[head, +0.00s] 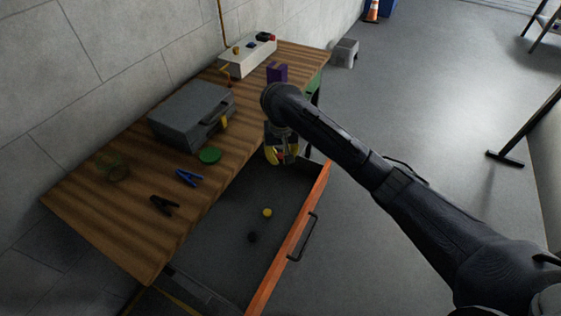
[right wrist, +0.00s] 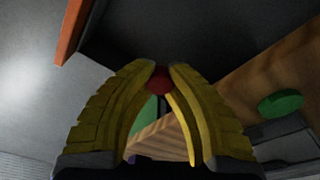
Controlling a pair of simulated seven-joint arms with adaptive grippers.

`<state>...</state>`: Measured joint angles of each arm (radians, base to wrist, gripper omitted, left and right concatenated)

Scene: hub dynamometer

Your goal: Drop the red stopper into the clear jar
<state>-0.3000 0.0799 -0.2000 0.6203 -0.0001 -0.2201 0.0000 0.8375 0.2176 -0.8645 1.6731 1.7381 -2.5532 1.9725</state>
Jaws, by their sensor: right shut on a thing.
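My right gripper (head: 281,157) hangs over the far end of the open drawer, beside the workbench edge. Its yellow fingers are shut on the red stopper (right wrist: 159,80), which shows between the fingertips in the right wrist view. In the head view the stopper (head: 281,155) is a small red patch at the fingers. The clear jar (head: 113,167) looks like a greenish transparent vessel at the left end of the wooden bench, well away from the gripper. My left gripper is not in view.
The drawer (head: 292,240) holds a yellow stopper (head: 267,212) and a black one (head: 252,237). On the bench (head: 110,222) are a grey case (head: 192,112), a green disc (head: 209,155), a blue clamp (head: 188,177), a black clamp (head: 163,204) and a purple box (head: 277,72).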

